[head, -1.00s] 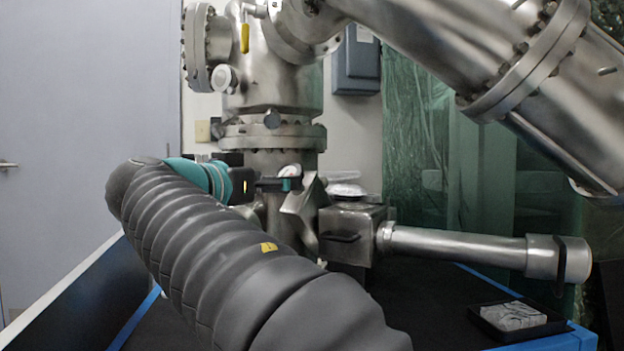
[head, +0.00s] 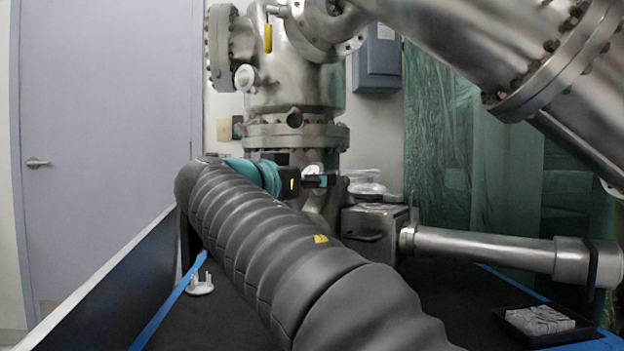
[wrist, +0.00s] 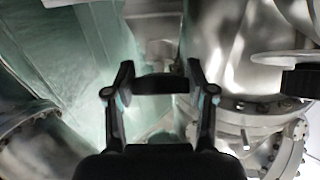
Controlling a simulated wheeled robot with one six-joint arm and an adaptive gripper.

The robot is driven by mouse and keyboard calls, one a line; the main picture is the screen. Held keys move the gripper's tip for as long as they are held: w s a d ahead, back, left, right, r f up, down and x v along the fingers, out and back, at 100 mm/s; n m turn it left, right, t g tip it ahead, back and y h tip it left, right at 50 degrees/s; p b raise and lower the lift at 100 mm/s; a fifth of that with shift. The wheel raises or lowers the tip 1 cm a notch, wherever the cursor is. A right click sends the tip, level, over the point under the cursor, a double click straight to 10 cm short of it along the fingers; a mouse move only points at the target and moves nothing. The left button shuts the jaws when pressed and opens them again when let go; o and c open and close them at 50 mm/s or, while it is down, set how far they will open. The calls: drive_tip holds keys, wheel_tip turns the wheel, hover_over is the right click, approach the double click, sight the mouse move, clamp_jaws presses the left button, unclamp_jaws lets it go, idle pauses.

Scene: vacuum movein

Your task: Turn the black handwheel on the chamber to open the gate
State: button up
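The steel chamber (head: 295,85) stands upright behind my arm. A horizontal steel tube (head: 480,248) runs right from a metal block beside its lower column. A dark band (head: 592,264) at the tube's far end may be the black handwheel seen edge-on; I cannot tell for sure. My gripper (head: 325,181) is in front of the lower column, left of the block and far from that tube end. In the wrist view my gripper (wrist: 160,85) has its fingers apart. A dark bar shows between the fingertips; I cannot tell what it is or whether they touch it.
A thick slanting steel pipe (head: 500,55) crosses the upper right. A black tray (head: 545,325) with a grey piece lies at the bench's right corner. A small white pronged part (head: 200,287) stands at left by blue tape. Green sheeting hangs behind.

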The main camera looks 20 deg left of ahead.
drive_tip(key=shift+f+n+y+b, duration=0.15)
drive_tip(key=shift+n+y+b, duration=0.5)
drive_tip(key=shift+n, duration=0.15)
drive_tip(key=shift+n+y, duration=0.25)
drive_tip(key=shift+n, duration=0.15)
drive_tip(key=o, duration=1.2)
drive_tip(key=shift+c, duration=0.2)
drive_tip(key=s+a, duration=0.1)
drive_tip(key=s, duration=1.1)
drive_tip(key=shift+a, duration=0.35)
